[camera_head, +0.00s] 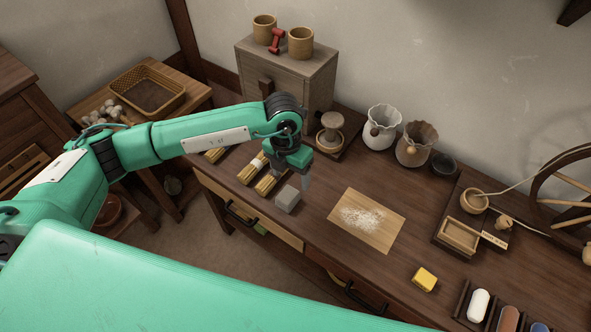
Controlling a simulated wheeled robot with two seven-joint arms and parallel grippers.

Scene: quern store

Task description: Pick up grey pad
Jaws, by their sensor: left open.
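The grey pad (287,199) is a small block lying on the dark wooden table, left of the board with white powder. My left gripper (294,180) reaches in from the left and hangs just above and behind the pad, pointing down. Its jaws are open, and I see nothing held in them. From this angle I cannot tell whether the fingers touch the pad. My right gripper is not in view.
Brushes (254,168) lie close to the left of the gripper. A board with white powder (367,219) lies to the right, and a yellow block (425,279) is further right. A wooden cabinet (287,75) stands behind. Bare table lies between the pad and the board.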

